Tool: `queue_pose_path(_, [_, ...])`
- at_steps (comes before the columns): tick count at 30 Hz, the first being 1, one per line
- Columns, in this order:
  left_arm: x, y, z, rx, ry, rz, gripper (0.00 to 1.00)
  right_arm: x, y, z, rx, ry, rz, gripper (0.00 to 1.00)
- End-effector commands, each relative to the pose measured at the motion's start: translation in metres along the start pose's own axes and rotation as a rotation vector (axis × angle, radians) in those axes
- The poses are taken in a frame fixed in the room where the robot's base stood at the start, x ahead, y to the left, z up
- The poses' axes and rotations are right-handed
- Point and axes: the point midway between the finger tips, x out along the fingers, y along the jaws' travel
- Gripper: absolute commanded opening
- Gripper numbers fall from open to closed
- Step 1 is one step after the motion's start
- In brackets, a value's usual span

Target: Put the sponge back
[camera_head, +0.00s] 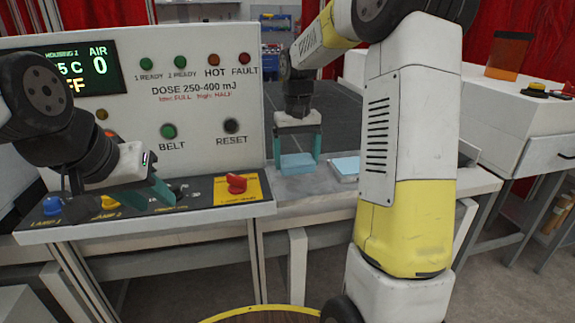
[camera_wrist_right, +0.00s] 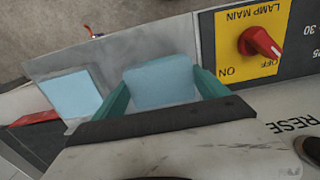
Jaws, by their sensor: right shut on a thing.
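A light blue sponge (camera_head: 297,161) is between the teal fingers of my right gripper (camera_head: 298,155), over the grey metal tabletop right of the control panel. In the right wrist view the sponge (camera_wrist_right: 160,83) fills the gap between the two fingers, and the gripper (camera_wrist_right: 163,95) is shut on it. I cannot tell whether its underside touches the surface. A second light blue block (camera_head: 347,166) lies just to the right on a pale holder; it also shows in the right wrist view (camera_wrist_right: 71,96). My left gripper (camera_head: 150,190) hangs over the panel's lower ledge; its opening is unclear.
The control panel (camera_head: 200,65) stands on the left. A red rotary switch (camera_head: 237,184) on a yellow plate is close left of the sponge, and also shows in the right wrist view (camera_wrist_right: 256,41). A dark belt (camera_head: 345,105) lies behind. My right arm hides part of the table.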

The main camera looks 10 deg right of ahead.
Motion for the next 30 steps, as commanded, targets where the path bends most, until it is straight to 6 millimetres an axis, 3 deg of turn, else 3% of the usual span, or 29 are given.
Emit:
queue_pose_path(5, [0.000,0.000,0.000,0.000,0.000,0.000,0.36,0.006,0.005,-0.004,0.000,-0.001,0.000,0.41])
queue_pose_path(12, [0.000,0.000,0.000,0.000,0.000,0.000,0.36,0.035,0.004,-0.003,-0.001,-0.002,0.001,0.41])
queue_pose_path(23, [0.000,0.000,0.000,0.000,0.000,0.000,0.36,0.039,0.004,-0.003,-0.001,0.000,0.000,0.41])
queue_pose_path(24, [0.000,0.000,0.000,0.000,0.000,0.000,0.36,0.038,0.004,-0.004,-0.001,0.001,0.000,0.93])
queue_pose_path(26, [0.000,0.000,0.000,0.000,0.000,0.000,0.36,0.038,0.004,-0.004,0.000,0.001,0.000,1.00])
queue_pose_path(30, [0.000,0.000,0.000,0.000,0.000,0.000,0.36,0.038,0.004,-0.004,0.000,0.000,0.000,1.00])
